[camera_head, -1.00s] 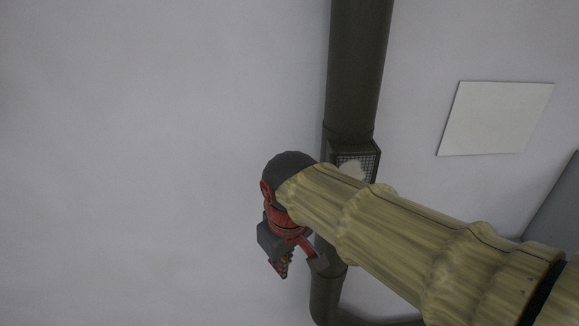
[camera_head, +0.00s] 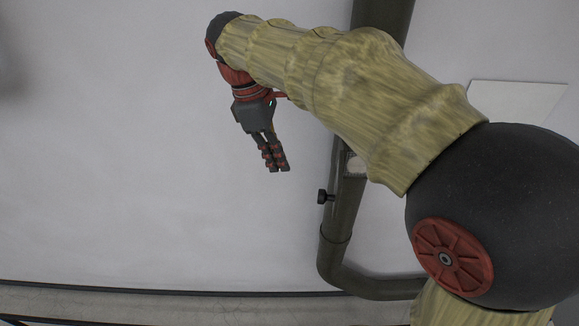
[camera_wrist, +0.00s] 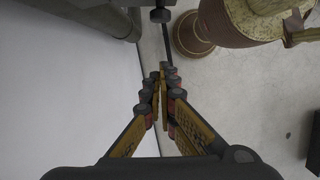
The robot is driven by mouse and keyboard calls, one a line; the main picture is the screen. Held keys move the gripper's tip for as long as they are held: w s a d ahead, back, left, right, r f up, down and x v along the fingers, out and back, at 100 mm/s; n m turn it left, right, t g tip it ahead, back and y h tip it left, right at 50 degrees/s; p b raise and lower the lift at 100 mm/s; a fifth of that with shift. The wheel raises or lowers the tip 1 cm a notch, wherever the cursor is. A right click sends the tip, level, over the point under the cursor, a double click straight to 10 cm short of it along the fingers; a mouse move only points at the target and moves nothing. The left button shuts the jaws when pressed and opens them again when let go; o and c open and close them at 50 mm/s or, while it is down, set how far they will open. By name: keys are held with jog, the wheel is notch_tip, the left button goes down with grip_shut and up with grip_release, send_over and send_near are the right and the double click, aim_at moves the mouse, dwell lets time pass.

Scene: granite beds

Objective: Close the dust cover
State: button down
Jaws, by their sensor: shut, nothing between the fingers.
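A dark vertical pipe (camera_head: 340,215) runs down the wall and bends right near the floor. A meshed opening (camera_head: 353,164) on the pipe shows only as a sliver, mostly hidden behind my arm; I cannot tell a separate cover on it. A small dark knob (camera_head: 325,196) sticks out left from the pipe below the opening. My gripper (camera_head: 275,170) is shut and empty, left of the pipe and a little higher than the knob, pointing down.
A pale square panel (camera_head: 520,100) is on the wall at the right, partly behind my arm. A low ledge with a dark edge (camera_head: 170,290) runs along the wall's foot. The wall left of my gripper is clear.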

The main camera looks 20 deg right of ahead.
jog(key=s+d+f+p, duration=0.2)
jog(key=d+f, duration=0.3)
jog(key=f, duration=0.3)
jog(key=shift+s+d+f, duration=0.2)
jog(key=shift+s, duration=0.1)
jog(key=shift+s+d, duration=0.1)
jog(key=shift+s, duration=0.1)
jog(key=shift+s+d+n, duration=0.1)
jog(key=shift+s+n, duration=0.15)
jog(key=shift+n, duration=0.15)
